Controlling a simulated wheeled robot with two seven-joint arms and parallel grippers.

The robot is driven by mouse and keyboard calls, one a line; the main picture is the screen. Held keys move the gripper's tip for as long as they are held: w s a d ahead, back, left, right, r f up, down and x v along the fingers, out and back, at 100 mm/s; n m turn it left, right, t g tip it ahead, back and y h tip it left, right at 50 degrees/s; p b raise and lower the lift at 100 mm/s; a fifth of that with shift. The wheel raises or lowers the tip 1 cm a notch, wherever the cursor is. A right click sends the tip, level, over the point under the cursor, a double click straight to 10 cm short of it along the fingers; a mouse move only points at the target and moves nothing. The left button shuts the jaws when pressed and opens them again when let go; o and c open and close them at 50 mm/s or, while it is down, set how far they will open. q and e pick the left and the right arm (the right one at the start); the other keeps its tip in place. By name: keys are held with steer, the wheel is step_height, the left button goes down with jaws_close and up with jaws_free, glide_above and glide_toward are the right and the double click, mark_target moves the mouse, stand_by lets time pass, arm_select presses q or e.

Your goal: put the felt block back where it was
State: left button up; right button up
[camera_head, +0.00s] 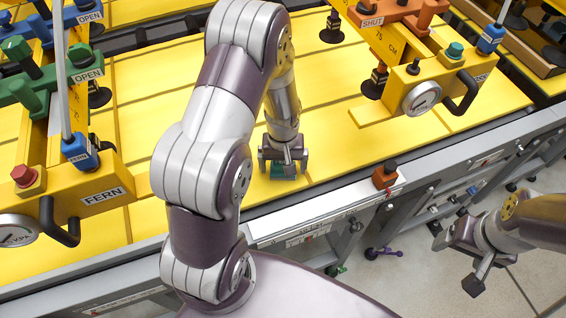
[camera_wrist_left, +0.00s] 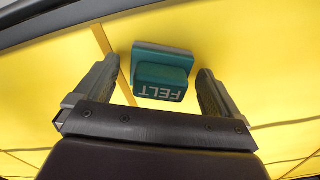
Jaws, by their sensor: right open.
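The teal felt block (camera_head: 283,171), lettered FELT, is on the yellow slatted table top near its front edge. In the left wrist view the felt block (camera_wrist_left: 160,75) sits between the two fingers of my left gripper, with a yellow gap on each side. My left gripper (camera_head: 284,158) points down over the block and partly hides it in the head view. It also shows in the left wrist view (camera_wrist_left: 160,85), open and not closed on the block. My right gripper (camera_head: 458,262) is open and empty, off the table's front edge at the right.
A yellow lifter beam marked FERN (camera_head: 100,197), with a gauge and coloured valves, stands at the left. Another yellow lifter (camera_head: 435,82) with a gauge and a SHUT tag stands at the right. A small orange block (camera_head: 385,178) sits on the front rail.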

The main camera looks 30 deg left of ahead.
mark_target(283, 163)
arm_select(q)
step_height(283, 163, up, 12)
steer(key=b, duration=0.2)
steer(key=s+d+m+t, duration=0.1)
steer(key=s+d+m, duration=0.4)
steer(key=s, duration=0.3)
steer(key=shift+s+d+f+m, duration=0.15)
steer(key=shift+s+f+m, duration=0.15)
steer(key=shift+s, duration=0.1)
steer(key=shift+s, duration=0.1)
stand_by(0.3)
steer(key=shift+c, duration=0.3)
stand_by(0.9)
